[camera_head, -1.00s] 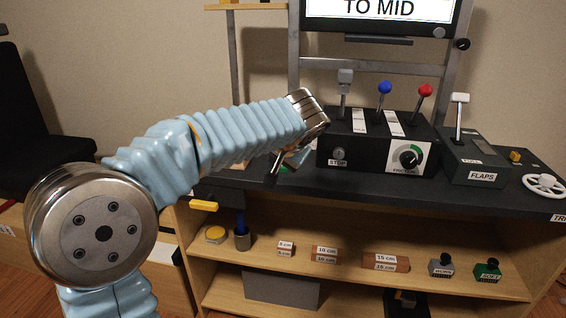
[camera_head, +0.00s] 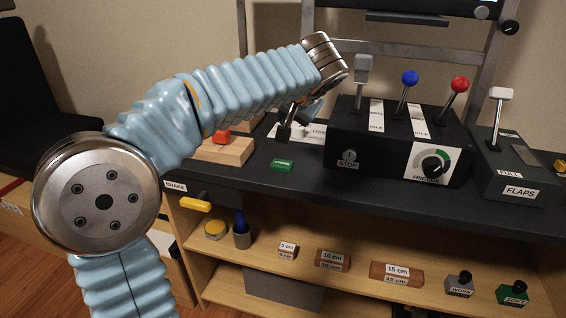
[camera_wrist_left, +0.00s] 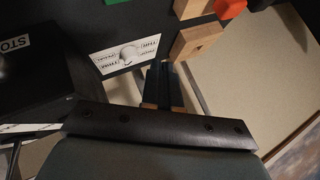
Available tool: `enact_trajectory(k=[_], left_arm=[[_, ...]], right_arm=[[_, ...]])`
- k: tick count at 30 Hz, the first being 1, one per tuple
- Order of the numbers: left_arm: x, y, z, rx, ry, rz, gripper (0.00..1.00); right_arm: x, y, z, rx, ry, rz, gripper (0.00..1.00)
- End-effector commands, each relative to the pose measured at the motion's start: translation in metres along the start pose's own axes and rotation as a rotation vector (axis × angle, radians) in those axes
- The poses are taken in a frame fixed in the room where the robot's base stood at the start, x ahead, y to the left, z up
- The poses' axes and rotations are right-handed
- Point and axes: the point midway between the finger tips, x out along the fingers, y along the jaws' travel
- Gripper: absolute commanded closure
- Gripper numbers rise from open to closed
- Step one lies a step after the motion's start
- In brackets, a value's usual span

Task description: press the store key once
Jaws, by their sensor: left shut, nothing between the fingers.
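The green key (camera_head: 282,165), with small white lettering that I cannot read for sure, lies on the dark desk top left of the black lever box. A green patch (camera_wrist_left: 116,2), likely the same key, is cut off by the top edge of the left wrist view. My left gripper (camera_head: 284,134) is shut and empty, above the desk just behind the green key in the picture, apart from it. Its closed fingers also show in the left wrist view (camera_wrist_left: 163,85). My right gripper is not in view.
A white plate with a knob (camera_wrist_left: 126,54) lies near the fingers. A wooden block (camera_head: 232,152) bearing a red part (camera_head: 222,137) stands left of the key. The lever box (camera_head: 390,140) stands to the right. A yellow brake handle (camera_head: 196,204) sticks out below the desk edge.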

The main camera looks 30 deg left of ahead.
Motion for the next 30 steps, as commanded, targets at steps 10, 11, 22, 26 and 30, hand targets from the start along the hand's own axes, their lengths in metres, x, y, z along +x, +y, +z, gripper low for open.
enact_trajectory(k=[10,11,22,26,30], left_arm=[[0.022,0.016,0.017,0.001,0.000,0.000,1.00],[0.025,0.019,0.019,0.001,-0.001,0.000,1.00],[0.059,0.043,0.043,0.000,0.000,0.000,1.00],[0.062,0.045,0.045,0.000,0.000,0.000,1.00],[0.061,0.044,0.044,0.000,0.000,0.000,1.00]], right_arm=[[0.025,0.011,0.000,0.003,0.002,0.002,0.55],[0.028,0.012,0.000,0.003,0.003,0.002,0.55],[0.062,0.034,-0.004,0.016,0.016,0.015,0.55],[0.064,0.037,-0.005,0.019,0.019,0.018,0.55],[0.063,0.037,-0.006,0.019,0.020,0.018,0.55]])
